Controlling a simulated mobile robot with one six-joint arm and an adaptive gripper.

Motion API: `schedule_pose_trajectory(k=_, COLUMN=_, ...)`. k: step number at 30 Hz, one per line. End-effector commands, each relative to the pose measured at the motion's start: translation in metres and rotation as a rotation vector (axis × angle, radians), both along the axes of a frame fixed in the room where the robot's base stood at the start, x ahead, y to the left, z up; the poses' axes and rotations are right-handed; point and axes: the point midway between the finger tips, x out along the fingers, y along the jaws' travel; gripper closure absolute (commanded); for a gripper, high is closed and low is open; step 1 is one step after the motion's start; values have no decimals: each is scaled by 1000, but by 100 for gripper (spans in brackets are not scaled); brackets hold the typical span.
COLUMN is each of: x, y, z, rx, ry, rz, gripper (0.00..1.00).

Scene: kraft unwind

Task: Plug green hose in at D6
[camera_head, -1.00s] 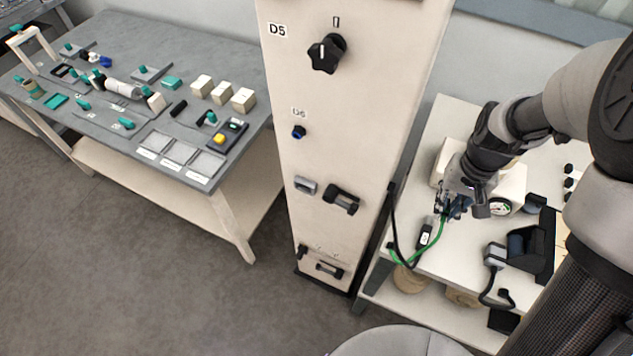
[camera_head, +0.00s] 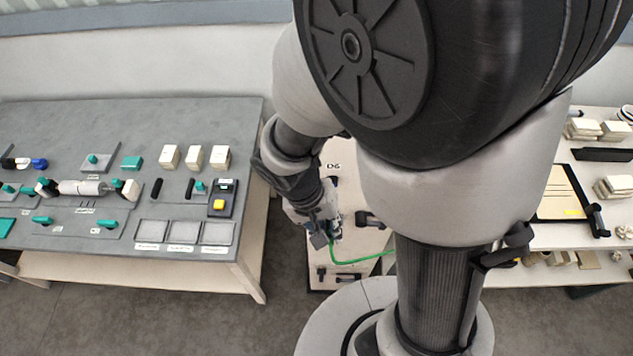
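The cream panel (camera_head: 372,240) stands behind my arm, and its "D6" label (camera_head: 333,166) shows upside down or skewed near the top of the visible part. A small dark port (camera_head: 334,181) sits just below the label, partly hidden by my wrist. My gripper (camera_head: 331,234) is in front of the panel, below the port and apart from it in the picture. The green hose (camera_head: 358,260) runs from the gripper down and right, then passes behind my column. The gripper appears closed on the hose end, which its fingers mostly hide.
A grey workbench (camera_head: 190,110) with several parts and trays stands at the left, close to the panel. A black handle (camera_head: 370,219) sticks out of the panel right of the gripper. A white table (camera_head: 600,235) with boxes stands at the right.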

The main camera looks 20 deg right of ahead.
Motion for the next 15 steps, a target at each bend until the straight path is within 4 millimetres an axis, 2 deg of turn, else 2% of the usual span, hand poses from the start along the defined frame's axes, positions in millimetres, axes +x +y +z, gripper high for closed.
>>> schedule_pose_trajectory(k=5, x=-2, y=-2, z=4, rx=-11, ry=4, rz=-13, gripper=100)
schedule_pose_trajectory(k=15, x=16, y=-8, z=3, rx=-10, ry=5, rz=-13, gripper=100)
